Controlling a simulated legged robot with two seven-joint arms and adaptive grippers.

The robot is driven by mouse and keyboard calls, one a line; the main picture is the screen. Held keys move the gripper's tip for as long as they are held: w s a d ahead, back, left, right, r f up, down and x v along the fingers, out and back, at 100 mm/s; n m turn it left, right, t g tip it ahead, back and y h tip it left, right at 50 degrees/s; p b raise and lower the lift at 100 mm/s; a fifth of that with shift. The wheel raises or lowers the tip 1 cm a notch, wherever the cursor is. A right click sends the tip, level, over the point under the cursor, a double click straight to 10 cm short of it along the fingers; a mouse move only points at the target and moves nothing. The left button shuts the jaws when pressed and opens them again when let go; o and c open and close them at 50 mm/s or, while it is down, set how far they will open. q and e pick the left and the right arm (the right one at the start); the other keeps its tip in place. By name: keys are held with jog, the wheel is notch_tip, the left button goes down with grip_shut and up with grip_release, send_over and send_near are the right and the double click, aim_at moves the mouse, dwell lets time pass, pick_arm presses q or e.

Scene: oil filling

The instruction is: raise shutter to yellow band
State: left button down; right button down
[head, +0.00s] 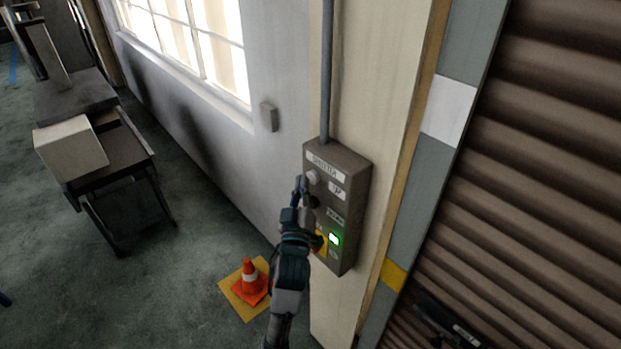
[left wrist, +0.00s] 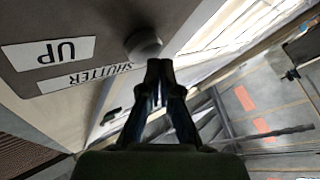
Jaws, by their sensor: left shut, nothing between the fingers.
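The brown slatted shutter (head: 540,170) covers the right side. The yellow band (head: 393,275) is low on the grey door frame.
A white band (head: 449,108) is higher on the frame. An orange cone (head: 250,284) stands on a yellow floor patch below the box.

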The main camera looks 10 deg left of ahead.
pick_arm(q)
jog(key=shift+w+d, duration=0.1)
jog(key=shift+d, duration=0.1)
pick_arm(e)
jog(key=shift+a, duration=0.35)
pick_arm(q)
jog(key=shift+w+d, duration=0.15)
jog(key=shift+d, duration=0.05)
pick_arm(e)
jog(key=shift+f, duration=0.1)
pick_arm(q)
jog(key=shift+w, duration=0.15)
pick_arm(e)
jog(key=shift+d, duration=0.25)
jog(key=shift+a, duration=0.2)
dwell(0.8)
jog(key=shift+d, duration=0.2)
dwell(0.8)
jog(key=shift+a, duration=0.15)
dwell(1.2)
dwell(1.2)
pick_arm(q)
jog(key=shift+s+a+p, duration=0.3)
jog(key=shift+s+a, duration=0.25)
jog(key=shift+s, duration=0.2)
pick_arm(e)
jog(key=shift+r, duration=0.35)
